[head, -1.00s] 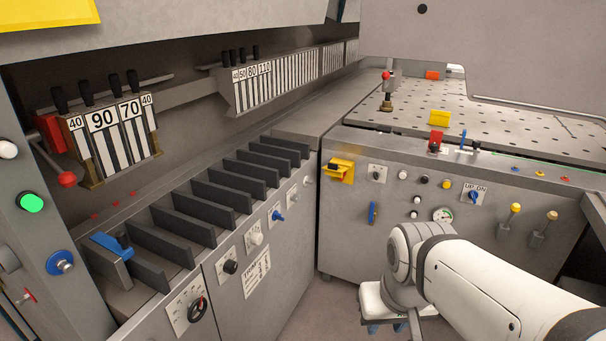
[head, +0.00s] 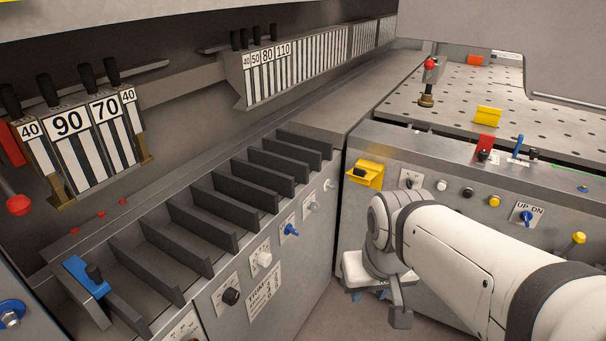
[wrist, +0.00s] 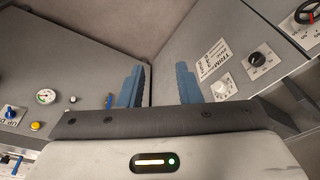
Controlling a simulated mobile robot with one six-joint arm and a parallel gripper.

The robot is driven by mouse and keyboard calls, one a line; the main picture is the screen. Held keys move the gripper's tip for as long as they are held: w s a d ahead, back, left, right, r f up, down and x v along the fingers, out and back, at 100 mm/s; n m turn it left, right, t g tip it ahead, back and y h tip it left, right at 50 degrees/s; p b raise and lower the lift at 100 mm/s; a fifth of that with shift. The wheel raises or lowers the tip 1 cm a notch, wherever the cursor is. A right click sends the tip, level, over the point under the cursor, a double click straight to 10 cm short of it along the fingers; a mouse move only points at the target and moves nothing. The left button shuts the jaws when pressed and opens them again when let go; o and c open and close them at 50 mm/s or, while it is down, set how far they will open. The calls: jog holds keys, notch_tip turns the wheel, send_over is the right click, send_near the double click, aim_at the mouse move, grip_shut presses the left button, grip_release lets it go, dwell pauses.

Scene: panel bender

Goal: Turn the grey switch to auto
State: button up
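Small rotary switches line the sloping left cabinet front. A pale grey one (head: 313,206) sits past a blue switch (head: 290,230) and a white one (head: 264,259); its lettering is too small to read. I cannot tell whether it is the switch meant. A black knob (head: 230,296) is nearest. My gripper (head: 370,294) hangs in front of the cabinets' corner, apart from the switches. In the wrist view my gripper (wrist: 160,84) has its blue fingers wide apart with nothing between. A white switch (wrist: 220,89) and a black knob (wrist: 257,60) show right of the fingers.
The right cabinet carries a yellow-housed switch (head: 364,173), buttons and a blue UP/DN switch (head: 526,217). A perforated table (head: 480,90) lies above it. Dark upright dividers (head: 205,205) line the left cabinet top. Floor is free in the corner between the cabinets.

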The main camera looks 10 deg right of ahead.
jog(key=w+a+f+m+y+b, duration=0.25)
jog(key=w+m, duration=0.25)
jog(key=w, duration=0.3)
jog(key=w+a+f+m+g+y+b, duration=0.1)
jog(key=w+a+f+m+y+b, duration=0.1)
jog(key=w+f+m+y+b, duration=0.4)
jog(key=w+a+f+m+y+b, duration=0.15)
jog(key=w+m, duration=0.25)
jog(key=w, duration=0.5)
jog(key=m+t+y+b, duration=0.5)
jog(key=m+t+b, duration=0.3)
jog(key=m, duration=0.8)
send_near(319, 209)
jog(key=shift+t, duration=0.5)
jog(key=x, duration=0.6)
jog(key=f+p+x, duration=0.1)
jog(key=x, duration=0.3)
jog(key=shift+s, duration=0.1)
jog(key=shift+r, duration=0.1)
jog(key=shift+c, duration=0.2)
grip_shut()
